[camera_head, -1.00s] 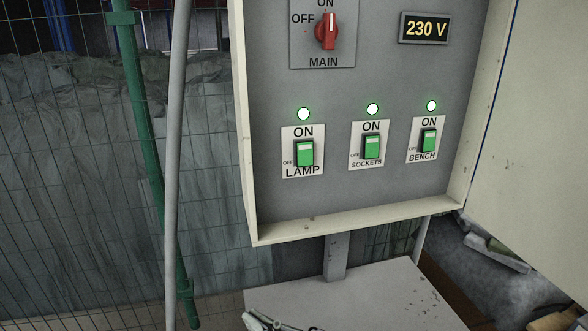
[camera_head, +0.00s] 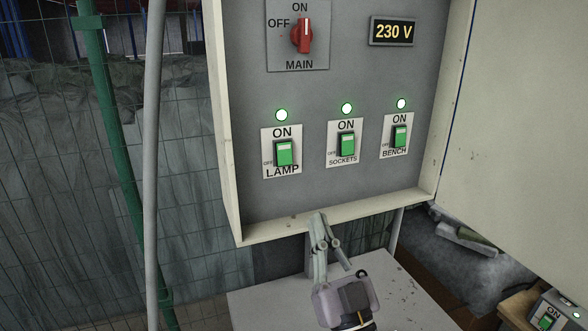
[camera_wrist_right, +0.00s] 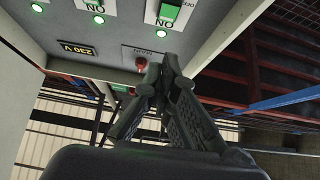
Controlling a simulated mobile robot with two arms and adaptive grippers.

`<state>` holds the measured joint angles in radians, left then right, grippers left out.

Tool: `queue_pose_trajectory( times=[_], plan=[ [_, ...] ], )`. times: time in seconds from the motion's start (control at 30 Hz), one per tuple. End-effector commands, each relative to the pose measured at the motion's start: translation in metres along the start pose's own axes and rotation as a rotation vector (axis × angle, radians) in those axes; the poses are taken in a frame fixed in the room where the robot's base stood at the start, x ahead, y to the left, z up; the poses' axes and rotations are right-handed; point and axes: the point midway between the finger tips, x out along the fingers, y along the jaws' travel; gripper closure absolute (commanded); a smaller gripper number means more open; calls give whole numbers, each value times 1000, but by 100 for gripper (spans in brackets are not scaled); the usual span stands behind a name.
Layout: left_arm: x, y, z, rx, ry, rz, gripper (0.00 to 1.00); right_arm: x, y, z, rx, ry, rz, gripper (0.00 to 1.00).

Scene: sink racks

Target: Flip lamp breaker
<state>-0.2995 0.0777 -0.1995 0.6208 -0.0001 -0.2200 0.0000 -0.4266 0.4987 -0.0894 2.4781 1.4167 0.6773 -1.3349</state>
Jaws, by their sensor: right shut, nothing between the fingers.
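The lamp breaker (camera_head: 284,153) is a green rocker on a white plate marked ON, OFF and LAMP, at the panel's lower left in the head view. Its rocker looks set to ON, and the round green light (camera_head: 282,115) above it is lit. It also shows upside down at the top of the right wrist view (camera_wrist_right: 171,12). My right gripper (camera_head: 319,222) is shut and empty, its fingers pointing up at the box's lower edge, below and right of the lamp breaker and apart from it. Its fingers also show in the wrist view (camera_wrist_right: 161,68). My left gripper is not in view.
The sockets breaker (camera_head: 347,145) and bench breaker (camera_head: 400,137) sit to the right, both lights lit. Above are the red main switch (camera_head: 302,35) and a 230 V display (camera_head: 393,32). The box's pale rim (camera_head: 340,216) sticks out below. The open door (camera_head: 520,130) stands right.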

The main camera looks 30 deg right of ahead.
Motion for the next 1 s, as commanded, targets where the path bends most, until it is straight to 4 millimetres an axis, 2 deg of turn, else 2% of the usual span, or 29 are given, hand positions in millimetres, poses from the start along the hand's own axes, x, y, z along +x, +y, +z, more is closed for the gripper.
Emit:
queue_pose_trajectory(
  times=[0.17, 0.6, 0.63, 0.73, 1.0],
  plan=[
    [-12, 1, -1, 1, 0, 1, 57, 19, 0, -3, 0, 3, -1, 100],
    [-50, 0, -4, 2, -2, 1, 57, 106, 0, -4, -1, 4, 0, 100],
    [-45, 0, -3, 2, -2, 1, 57, 107, 0, 5, -2, 1, -1, 100],
    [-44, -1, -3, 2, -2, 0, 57, 116, 0, 16, -1, 0, -1, 100],
    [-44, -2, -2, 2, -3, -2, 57, 127, -1, 28, 0, 0, -2, 100]
  ],
)
